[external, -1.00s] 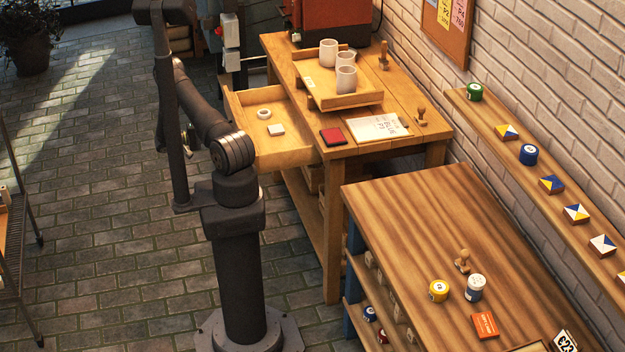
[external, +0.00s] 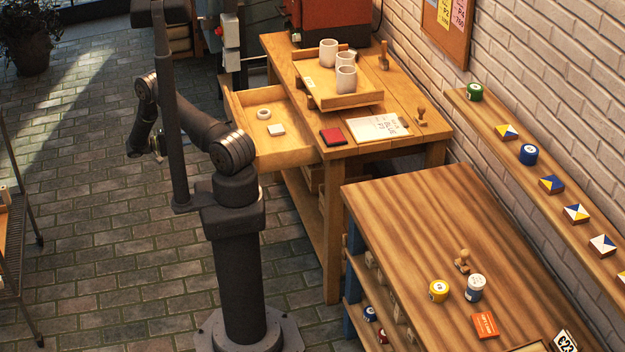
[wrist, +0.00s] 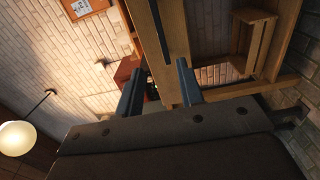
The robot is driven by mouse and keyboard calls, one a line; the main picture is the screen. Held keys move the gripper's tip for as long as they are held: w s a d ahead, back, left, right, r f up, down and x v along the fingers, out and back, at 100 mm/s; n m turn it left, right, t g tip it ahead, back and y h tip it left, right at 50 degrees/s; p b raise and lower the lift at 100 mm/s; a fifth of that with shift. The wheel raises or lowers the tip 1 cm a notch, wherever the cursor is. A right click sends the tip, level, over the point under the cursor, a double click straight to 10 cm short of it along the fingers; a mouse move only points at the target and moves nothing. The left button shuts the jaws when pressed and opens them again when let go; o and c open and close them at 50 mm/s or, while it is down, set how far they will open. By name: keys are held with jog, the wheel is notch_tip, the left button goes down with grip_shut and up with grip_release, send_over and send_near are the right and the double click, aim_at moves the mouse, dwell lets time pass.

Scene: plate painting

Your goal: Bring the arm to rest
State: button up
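My gripper (wrist: 160,70) shows in the wrist view with its two fingers apart and nothing between them. In the external view my arm is folded to the left of its own post, over the brick floor and clear of both tables. The gripper end hangs low there beside the post and is too small and dark to make out its fingers.
The rear workbench (external: 430,140) has an open drawer (external: 290,158), a tray (external: 350,100) with white cups, a red pad (external: 333,137) and papers. A striped table (external: 400,220) holds paint pots and a stamp. A wall shelf (external: 515,160) is at right. Open floor lies left.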

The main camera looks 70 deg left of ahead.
jog(key=w, duration=1.7)
jog(key=shift+w, duration=0.3)
jog(key=s, duration=1.7)
jog(key=shift+s, duration=0.3)
jog(key=w, duration=1.8)
jog(key=shift+w, duration=0.25)
dwell(0.4)
